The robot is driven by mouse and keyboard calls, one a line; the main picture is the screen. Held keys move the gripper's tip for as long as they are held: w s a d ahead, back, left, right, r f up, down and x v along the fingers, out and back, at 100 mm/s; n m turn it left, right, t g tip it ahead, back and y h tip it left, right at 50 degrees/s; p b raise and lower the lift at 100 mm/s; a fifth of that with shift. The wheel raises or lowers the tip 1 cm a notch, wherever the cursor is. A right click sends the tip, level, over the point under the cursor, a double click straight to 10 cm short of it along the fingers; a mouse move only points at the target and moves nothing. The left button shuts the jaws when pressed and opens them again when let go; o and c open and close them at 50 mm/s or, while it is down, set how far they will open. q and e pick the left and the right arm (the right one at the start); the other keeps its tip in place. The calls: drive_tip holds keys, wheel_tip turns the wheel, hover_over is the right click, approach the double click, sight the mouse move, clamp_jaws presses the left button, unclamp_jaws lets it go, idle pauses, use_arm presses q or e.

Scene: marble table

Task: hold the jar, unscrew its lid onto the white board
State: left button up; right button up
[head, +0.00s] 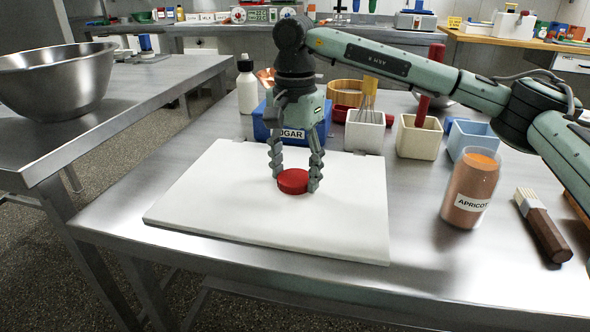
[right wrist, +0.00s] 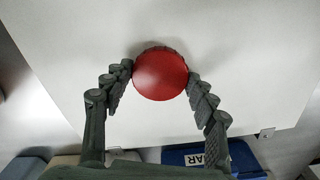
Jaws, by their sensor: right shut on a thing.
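The jar (head: 470,188), labelled APRICOT, stands upright and open-topped on the metal table at the right, with orange-brown contents and no gripper on it. The red lid (head: 293,182) is at the white board (head: 225,215), over its middle. My right gripper (head: 294,178) points down and is shut on the lid, one finger at each side. The right wrist view shows the round red lid (right wrist: 160,74) between both fingertips, with the white board (right wrist: 250,60) behind it. I cannot tell whether the lid touches the board. My left gripper is not in view.
A blue SUGAR box (head: 262,128) stands behind the board, near a white bottle (head: 247,86). White pots (head: 419,138) and a light-blue bin (head: 470,138) stand behind the jar. A brush (head: 543,226) lies right of it. A steel bowl (head: 55,85) is on the left table.

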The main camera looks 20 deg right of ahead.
sight(294, 177)
drive_tip(key=o, duration=1.3)
drive_tip(key=shift+c, duration=0.2)
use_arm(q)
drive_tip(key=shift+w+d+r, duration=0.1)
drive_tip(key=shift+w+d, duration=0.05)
use_arm(e)
drive_tip(key=shift+r, duration=0.15)
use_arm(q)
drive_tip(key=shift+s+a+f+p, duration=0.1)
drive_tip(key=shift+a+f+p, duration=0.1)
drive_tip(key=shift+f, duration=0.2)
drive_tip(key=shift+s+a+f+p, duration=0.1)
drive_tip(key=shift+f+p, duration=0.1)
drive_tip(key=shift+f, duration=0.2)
use_arm(e)
wheel_tip(294, 177, up, 12)
